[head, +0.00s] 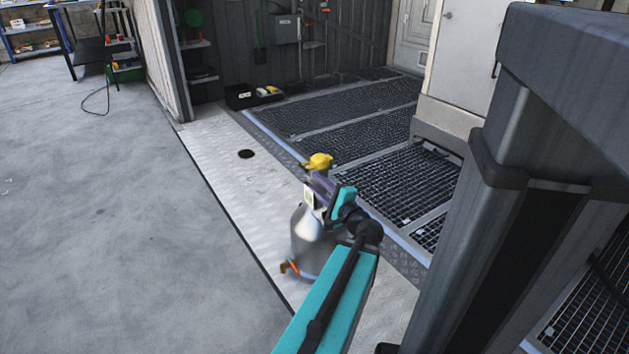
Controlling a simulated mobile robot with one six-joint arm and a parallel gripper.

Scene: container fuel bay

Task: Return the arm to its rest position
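My teal and black arm reaches up from the bottom middle, and my gripper (318,188) is at its far end. A silver-grey cylinder (311,243) with a yellow cap (319,161) stands upright on the pale walkway just beyond the arm. My gripper overlaps the cylinder's upper part in this view. The fingers are small and partly hidden by the wrist, so I cannot tell whether they touch the cylinder or are open or shut. A small orange part (290,267) shows at the cylinder's lower left.
Dark floor grating (395,185) lies to the right of the walkway. A black tray (254,96) with small items sits by the back wall. A white cabinet (466,50) stands at the back right. The grey concrete floor (110,210) at left is largely clear.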

